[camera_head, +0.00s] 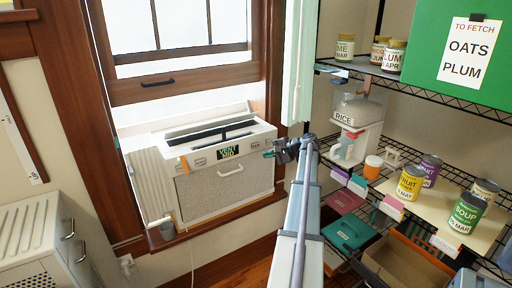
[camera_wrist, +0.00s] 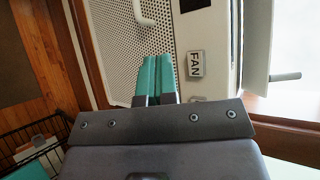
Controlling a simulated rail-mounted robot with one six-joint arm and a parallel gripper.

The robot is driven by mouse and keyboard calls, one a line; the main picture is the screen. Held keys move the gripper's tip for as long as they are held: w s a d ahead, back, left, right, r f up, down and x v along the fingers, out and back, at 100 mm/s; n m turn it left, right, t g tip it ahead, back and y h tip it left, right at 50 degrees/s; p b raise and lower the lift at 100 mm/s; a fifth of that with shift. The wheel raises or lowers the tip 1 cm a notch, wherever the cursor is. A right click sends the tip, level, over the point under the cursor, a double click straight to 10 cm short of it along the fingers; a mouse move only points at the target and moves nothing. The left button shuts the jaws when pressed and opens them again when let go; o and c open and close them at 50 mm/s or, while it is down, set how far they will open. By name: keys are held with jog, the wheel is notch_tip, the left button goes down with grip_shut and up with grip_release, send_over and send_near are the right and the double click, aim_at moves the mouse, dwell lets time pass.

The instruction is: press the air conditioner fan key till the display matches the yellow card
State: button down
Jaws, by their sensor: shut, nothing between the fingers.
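The white air conditioner (camera_head: 222,190) sits in the window opening. Its dark display (camera_head: 228,152) shows green text, with "VENT" on top and a smaller second line that is hard to read, perhaps "MID". The FAN key (camera_wrist: 195,64) is a pale labelled key on the front panel in the wrist view. My gripper (camera_head: 268,154) is at the right end of the panel in the head view. In the wrist view its teal fingers (camera_wrist: 155,78) are shut and empty, beside the FAN key and over the perforated grille. Whether they touch the panel I cannot tell. I cannot make out a yellow card.
An orange tab (camera_head: 184,164) is on the air conditioner's left front. Wire shelves (camera_head: 400,83) with jars, cans and a rice dispenser (camera_head: 357,125) stand close to the right of my arm. A grey cabinet (camera_head: 40,235) is at lower left.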

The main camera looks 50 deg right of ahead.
aim_at(259, 147)
jog(key=shift+w+d, duration=0.3)
jog(key=shift+w, duration=0.5)
jog(key=shift+w+d, duration=0.25)
jog(key=shift+w, duration=0.6)
jog(key=shift+w+d, duration=0.3)
jog(key=shift+w, duration=0.5)
jog(key=shift+w+d, duration=0.15)
jog(key=shift+w, duration=0.25)
jog(key=shift+w+d, duration=0.15)
jog(key=shift+w, duration=0.25)
dwell(0.5)
jog(key=shift+s, duration=0.1)
jog(key=shift+s+a, duration=0.3)
jog(key=shift+s, duration=0.4)
jog(key=s, duration=0.1)
jog(key=s+a, duration=0.1)
jog(key=s, duration=0.2)
jog(key=shift+s+a, duration=0.35)
jog(key=shift+s, duration=0.05)
